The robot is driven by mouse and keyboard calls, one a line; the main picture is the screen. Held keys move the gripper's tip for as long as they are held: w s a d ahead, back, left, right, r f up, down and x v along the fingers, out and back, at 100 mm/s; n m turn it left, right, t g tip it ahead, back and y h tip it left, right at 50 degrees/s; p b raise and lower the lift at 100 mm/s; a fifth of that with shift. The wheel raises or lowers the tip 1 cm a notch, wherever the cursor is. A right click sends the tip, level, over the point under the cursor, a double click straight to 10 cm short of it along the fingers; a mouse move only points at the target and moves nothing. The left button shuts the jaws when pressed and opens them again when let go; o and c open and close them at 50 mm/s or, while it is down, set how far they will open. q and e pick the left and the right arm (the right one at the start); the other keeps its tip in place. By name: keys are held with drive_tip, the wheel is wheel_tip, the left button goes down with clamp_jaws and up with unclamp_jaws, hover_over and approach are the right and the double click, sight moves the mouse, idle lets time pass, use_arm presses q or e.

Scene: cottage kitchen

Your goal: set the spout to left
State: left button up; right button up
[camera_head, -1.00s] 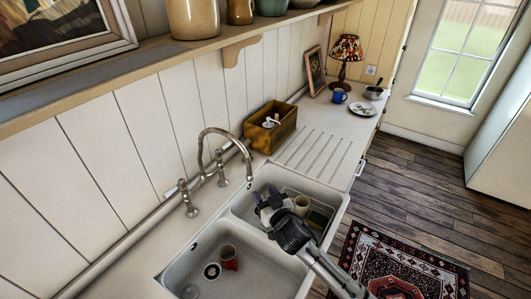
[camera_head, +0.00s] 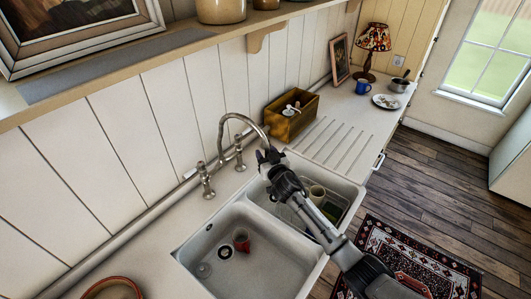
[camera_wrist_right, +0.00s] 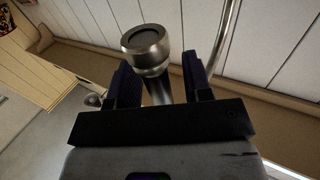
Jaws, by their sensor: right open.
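The metal gooseneck spout (camera_head: 236,115) rises behind the double sink and arcs toward the right basin, over the divider side. My right gripper (camera_head: 269,157) is at the spout's hanging end in the head view and hides that end. In the right wrist view, the spout's round nozzle (camera_wrist_right: 143,45) shows between the two dark fingers of the open right gripper (camera_wrist_right: 157,75). Contact with the fingers cannot be made out. My left gripper is not in view.
A wooden box (camera_head: 292,115) stands behind the sink. Two tap handles (camera_head: 205,180) flank the spout's base. A shelf (camera_head: 190,62) runs above.

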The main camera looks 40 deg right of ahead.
drive_tip(key=shift+w, duration=0.35)
drive_tip(key=shift+c, duration=0.2)
clamp_jaws()
